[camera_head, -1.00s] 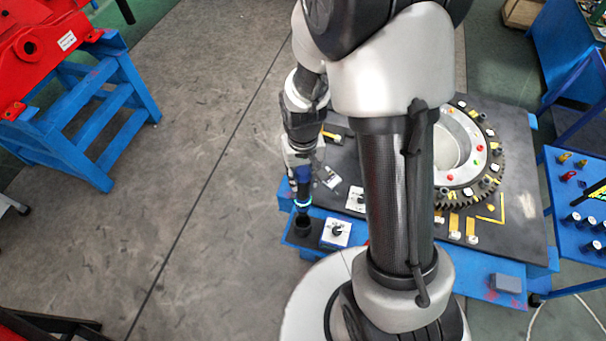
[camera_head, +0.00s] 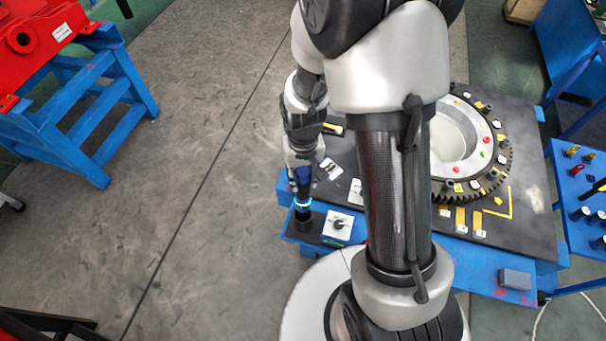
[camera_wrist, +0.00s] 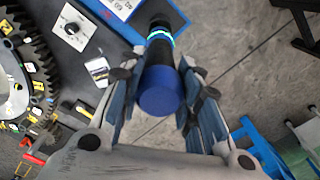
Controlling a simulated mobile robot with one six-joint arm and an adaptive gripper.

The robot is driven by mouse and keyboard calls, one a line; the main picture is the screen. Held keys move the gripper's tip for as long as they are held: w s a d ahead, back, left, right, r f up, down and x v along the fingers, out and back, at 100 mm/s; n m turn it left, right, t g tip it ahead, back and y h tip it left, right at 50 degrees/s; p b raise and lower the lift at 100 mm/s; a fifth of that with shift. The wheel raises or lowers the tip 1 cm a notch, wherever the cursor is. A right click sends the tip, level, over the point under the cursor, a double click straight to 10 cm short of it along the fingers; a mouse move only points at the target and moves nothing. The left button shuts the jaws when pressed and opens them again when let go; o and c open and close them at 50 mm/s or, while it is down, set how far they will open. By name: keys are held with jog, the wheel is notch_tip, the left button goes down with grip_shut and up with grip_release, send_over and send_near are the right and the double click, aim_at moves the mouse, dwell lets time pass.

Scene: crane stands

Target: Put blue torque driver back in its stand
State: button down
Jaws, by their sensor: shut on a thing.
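The blue torque driver (camera_head: 303,183) stands roughly upright, with a blue body and a glowing cyan-green ring. Its round blue end faces the camera in the wrist view (camera_wrist: 160,92). My gripper (camera_head: 303,172) is shut on the driver's upper body, with a finger on either side in the wrist view (camera_wrist: 162,80). Directly under the ring is the dark round stand (camera_head: 303,223) at the corner of the blue bench. The driver's lower end is at the stand's mouth or inside it; how deep it sits is hidden.
A white dial box (camera_head: 338,227) stands just right of the stand. The black-topped bench (camera_head: 520,225) carries a large gear ring (camera_head: 500,180). A blue side table (camera_head: 575,185) with several tools is at the right. Open floor (camera_head: 190,220) lies to the left.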

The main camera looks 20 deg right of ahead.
aim_at(303, 193)
dwell(0.5)
jog(key=shift+f+b, duration=4.15)
jog(key=shift+f, duration=0.55)
jog(key=c, duration=1.1)
grip_release()
jog(key=shift+s, duration=0.1)
jog(key=shift+r, duration=0.1)
jog(key=shift+r+p, duration=1.95)
jog(key=shift+r, duration=0.55)
jog(key=shift+r, duration=0.1)
